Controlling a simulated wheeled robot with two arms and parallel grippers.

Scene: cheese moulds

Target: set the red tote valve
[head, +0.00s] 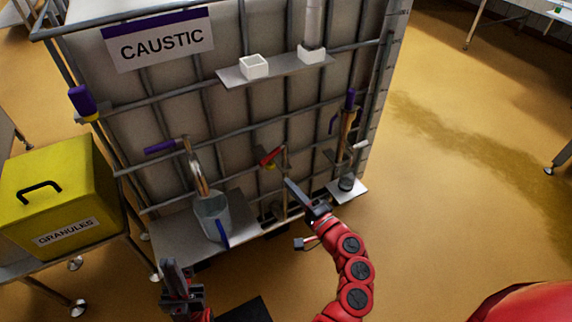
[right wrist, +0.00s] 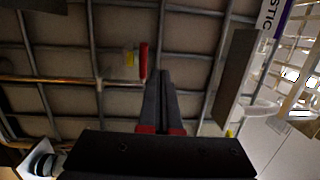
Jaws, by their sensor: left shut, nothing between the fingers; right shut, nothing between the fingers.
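The red valve handle (head: 270,157) sits low on the front of the caged tote (head: 240,112), on a short pipe with a yellow part beside it. In the right wrist view the red handle (right wrist: 143,62) looks upright, just left of my fingertips. My right gripper (head: 289,182) is shut and empty, below and right of the handle; it also shows in the right wrist view (right wrist: 161,75). I cannot tell whether it touches the handle. My left gripper (head: 172,264) is shut and empty, low in front of the tote, away from the handle.
A "CAUSTIC" sign (head: 160,40) hangs on the tote. A purple-handled tap (head: 160,147) stands over a blue-handled jug (head: 212,218) on a shelf. Another purple handle (head: 350,98) is at right. A yellow "GRANULES" box (head: 50,190) stands left. The floor (head: 450,190) at right is mostly clear.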

